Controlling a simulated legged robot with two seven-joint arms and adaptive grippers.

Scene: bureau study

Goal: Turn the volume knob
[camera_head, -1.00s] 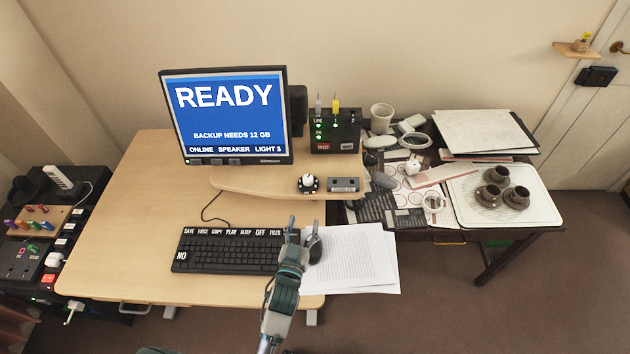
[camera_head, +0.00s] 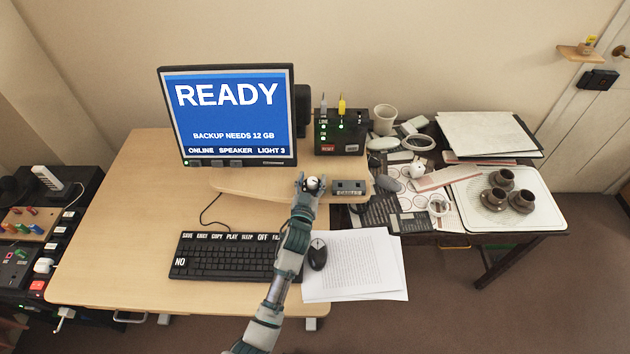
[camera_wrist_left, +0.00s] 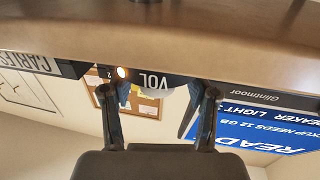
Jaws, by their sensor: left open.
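The volume knob (camera_head: 313,184), a small white knob on a black base, sits on the raised desk shelf (camera_head: 245,185) below the monitor. In the left wrist view, which is upside down, its black base marked VOL (camera_wrist_left: 154,82) shows with the pale knob partly hidden. My left gripper (camera_head: 311,182) is at the knob, with open fingers on either side of it. In the left wrist view the gripper (camera_wrist_left: 160,94) has one finger on each side of the knob; contact cannot be told. My right gripper is not in view.
A small grey box (camera_head: 348,188) stands close right of the knob. The monitor (camera_head: 228,115) reads READY and stands behind to the left. A black box with plugs (camera_head: 340,135) is behind. The keyboard (camera_head: 222,257), mouse (camera_head: 317,255) and papers (camera_head: 355,272) lie in front.

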